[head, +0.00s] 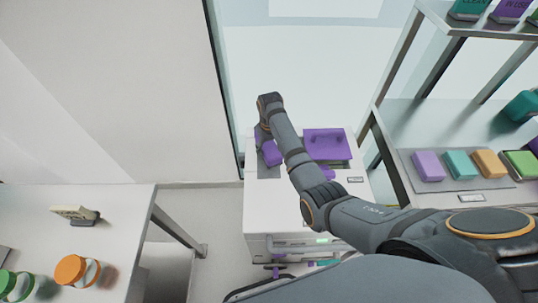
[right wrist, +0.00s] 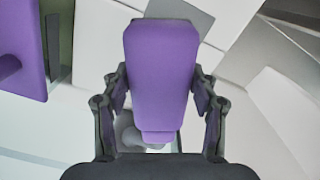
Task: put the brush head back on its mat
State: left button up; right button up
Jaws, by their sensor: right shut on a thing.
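My right gripper (head: 262,142) is shut on a purple block, the brush head (head: 272,154), above the left part of a white cabinet top. In the right wrist view the brush head (right wrist: 161,75) fills the space between the two fingers of the gripper (right wrist: 160,90), with a finger on each side. A grey square patch (right wrist: 198,14), which looks like the mat, shows on the white surface beyond the brush head. The brush head partly covers it. I cannot tell whether the brush head touches anything below. My left gripper is not in view.
A purple panel with a handle (head: 325,143) is on the cabinet (head: 262,195), right of the gripper. A metal rack (head: 408,125) with coloured blocks on a grey tray stands at the right. A white table (head: 110,215) with orange and green jars is at the left.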

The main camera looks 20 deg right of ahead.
aim_at(269, 148)
jog(key=shift+w+a+f, duration=0.1)
jog(key=shift+a+f, duration=0.05)
jog(key=shift+f, duration=1.55)
jog(key=o, duration=1.4)
jog(key=shift+f, duration=0.15)
jog(key=shift+o, duration=0.2)
notch_tip(269, 148, up, 12)
jog(key=shift+r, duration=0.2)
